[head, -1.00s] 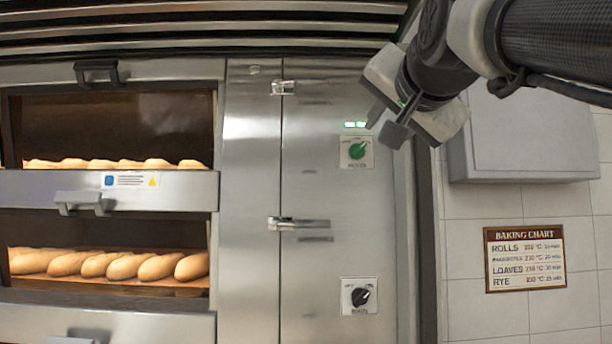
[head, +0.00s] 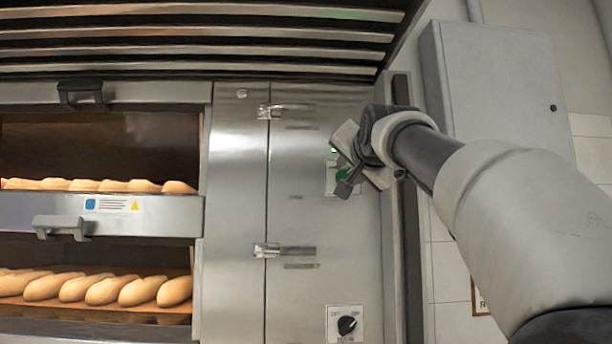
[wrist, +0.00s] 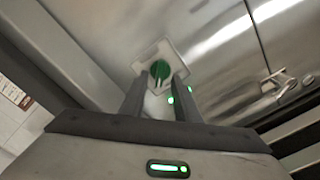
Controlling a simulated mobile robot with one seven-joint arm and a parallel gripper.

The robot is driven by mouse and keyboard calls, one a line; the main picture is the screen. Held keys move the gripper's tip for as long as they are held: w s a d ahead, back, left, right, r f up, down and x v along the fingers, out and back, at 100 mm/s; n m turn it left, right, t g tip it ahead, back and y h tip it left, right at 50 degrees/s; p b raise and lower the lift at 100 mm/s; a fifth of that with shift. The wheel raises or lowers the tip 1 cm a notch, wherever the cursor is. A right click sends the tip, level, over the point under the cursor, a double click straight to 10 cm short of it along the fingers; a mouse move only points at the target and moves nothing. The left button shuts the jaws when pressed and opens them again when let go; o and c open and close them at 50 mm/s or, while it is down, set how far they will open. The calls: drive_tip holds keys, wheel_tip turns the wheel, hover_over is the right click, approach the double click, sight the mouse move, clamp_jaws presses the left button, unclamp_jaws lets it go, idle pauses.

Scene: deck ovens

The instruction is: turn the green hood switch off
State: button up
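The green hood switch (wrist: 160,71) is a round knob on a light square plate on the steel panel. It shows in the wrist view just beyond my fingertips. In the head view the green switch (head: 343,174) is mostly covered by my gripper (head: 346,170). My gripper (wrist: 158,88) is open in the wrist view, its two fingers apart and pointing at the knob, with nothing between them. I cannot tell whether the fingertips touch the plate. The knob's exact setting is hard to read.
A black knob switch (head: 347,324) sits lower on the same panel. Metal latches (head: 284,250) stick out at its left. Two oven decks with loaves (head: 105,288) are at left. A grey wall box (head: 495,90) is at right, and slats (head: 200,38) run above.

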drive_tip(key=shift+w, duration=0.6)
clamp_jaws()
